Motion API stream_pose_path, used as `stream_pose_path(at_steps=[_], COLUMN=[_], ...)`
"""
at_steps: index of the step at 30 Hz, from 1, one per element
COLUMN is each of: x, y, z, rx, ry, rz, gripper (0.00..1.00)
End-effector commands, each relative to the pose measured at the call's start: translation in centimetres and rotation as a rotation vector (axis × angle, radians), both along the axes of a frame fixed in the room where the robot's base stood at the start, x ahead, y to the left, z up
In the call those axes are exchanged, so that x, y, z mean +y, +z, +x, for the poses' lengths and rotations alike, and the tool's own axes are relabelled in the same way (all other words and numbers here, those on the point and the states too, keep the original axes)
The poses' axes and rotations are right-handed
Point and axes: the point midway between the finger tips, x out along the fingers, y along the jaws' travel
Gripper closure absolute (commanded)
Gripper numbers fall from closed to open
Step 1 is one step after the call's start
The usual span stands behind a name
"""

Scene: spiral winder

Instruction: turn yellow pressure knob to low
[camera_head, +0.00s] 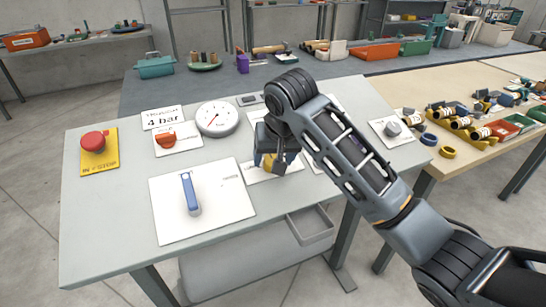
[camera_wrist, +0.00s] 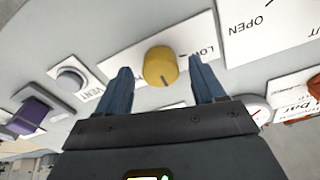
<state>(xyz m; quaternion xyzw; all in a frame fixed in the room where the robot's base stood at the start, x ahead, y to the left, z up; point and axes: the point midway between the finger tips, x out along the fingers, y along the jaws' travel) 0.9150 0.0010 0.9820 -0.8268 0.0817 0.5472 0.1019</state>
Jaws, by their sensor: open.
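The yellow pressure knob (camera_wrist: 160,67) sits on a white label plate (camera_wrist: 125,56) in the wrist view. A small dark mark shows on its right side. Lettering starting "LO" is to its right, partly hidden by a finger. My gripper (camera_wrist: 163,82) is open, with one blue-grey finger on each side of the knob and a visible gap at each side. In the head view my gripper (camera_head: 272,157) is over the yellow knob (camera_head: 273,166), which is partly hidden by the fingers and arm.
On the panel table are a red stop button (camera_head: 94,141), an orange knob (camera_head: 166,140), a round gauge (camera_head: 217,118), a blue lever (camera_head: 190,192) and a grey knob (camera_head: 393,129). The wrist view shows a grey vent button (camera_wrist: 71,79) and a purple part (camera_wrist: 37,112).

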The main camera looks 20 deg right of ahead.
Motion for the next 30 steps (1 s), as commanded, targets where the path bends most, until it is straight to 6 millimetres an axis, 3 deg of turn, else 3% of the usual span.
stream_pose_path(at_steps=[12,30], x=[0.01,0.01], y=[-0.95,-0.91], z=[0.38,0.37], rx=[-0.001,-0.001], ry=[0.001,0.001], rz=[0.0,0.0], gripper=[0.31,0.87])
